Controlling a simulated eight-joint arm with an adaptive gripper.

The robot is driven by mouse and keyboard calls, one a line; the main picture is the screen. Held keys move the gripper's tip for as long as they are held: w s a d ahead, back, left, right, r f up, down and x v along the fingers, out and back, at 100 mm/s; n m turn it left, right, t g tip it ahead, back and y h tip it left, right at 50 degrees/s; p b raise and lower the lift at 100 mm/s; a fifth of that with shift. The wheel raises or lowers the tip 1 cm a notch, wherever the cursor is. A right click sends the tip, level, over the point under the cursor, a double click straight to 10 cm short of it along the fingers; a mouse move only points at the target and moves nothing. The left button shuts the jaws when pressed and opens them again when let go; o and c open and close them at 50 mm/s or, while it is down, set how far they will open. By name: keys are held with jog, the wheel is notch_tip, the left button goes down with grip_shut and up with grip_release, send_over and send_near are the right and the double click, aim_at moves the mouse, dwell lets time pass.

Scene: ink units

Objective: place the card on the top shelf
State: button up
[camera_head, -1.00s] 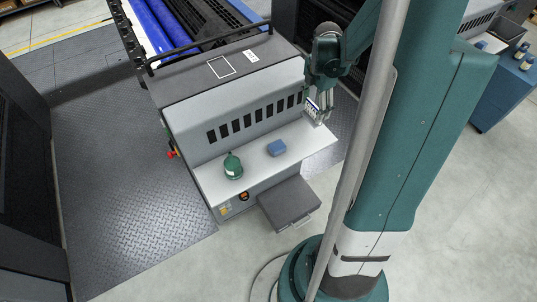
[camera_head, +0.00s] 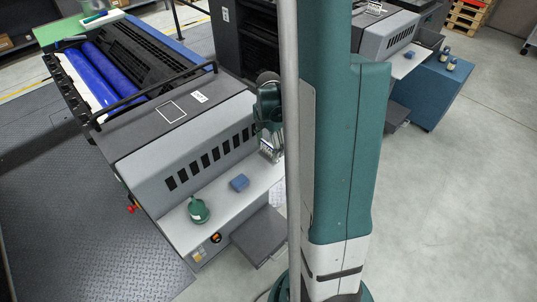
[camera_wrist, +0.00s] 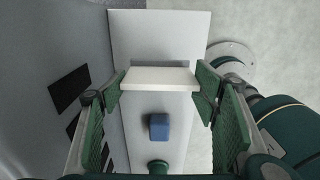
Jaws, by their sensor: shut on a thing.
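The card (camera_wrist: 158,78) is a thin white slab in the wrist view, with its edge facing the camera. My gripper (camera_wrist: 160,82) is shut on it, one green-padded finger at each end. In the head view my gripper (camera_head: 270,150) hangs over the right part of the light ledge (camera_head: 214,188) on the front of the grey machine; the card is not clear there. The machine's dark flat top (camera_head: 140,126), higher than the ledge, carries a white outlined rectangle (camera_head: 171,112) and a small white label (camera_head: 199,97). I cannot tell which surface is the top shelf.
A blue block (camera_head: 239,182) and a green rounded container (camera_head: 198,210) stand on the ledge. A dark step (camera_head: 258,236) juts out below it. A black rail (camera_head: 155,92) runs behind the machine's top. A similar machine and a blue cabinet (camera_head: 438,90) stand at the right.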

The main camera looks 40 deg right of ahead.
aim_at(269, 156)
dwell(0.3)
jog(key=shift+f+b, duration=0.3)
jog(key=shift+f, duration=1.8)
jog(key=shift+f, duration=0.15)
jog(key=o, duration=0.9)
jog(key=shift+r+p, duration=0.85)
jog(key=shift+r, duration=5.35)
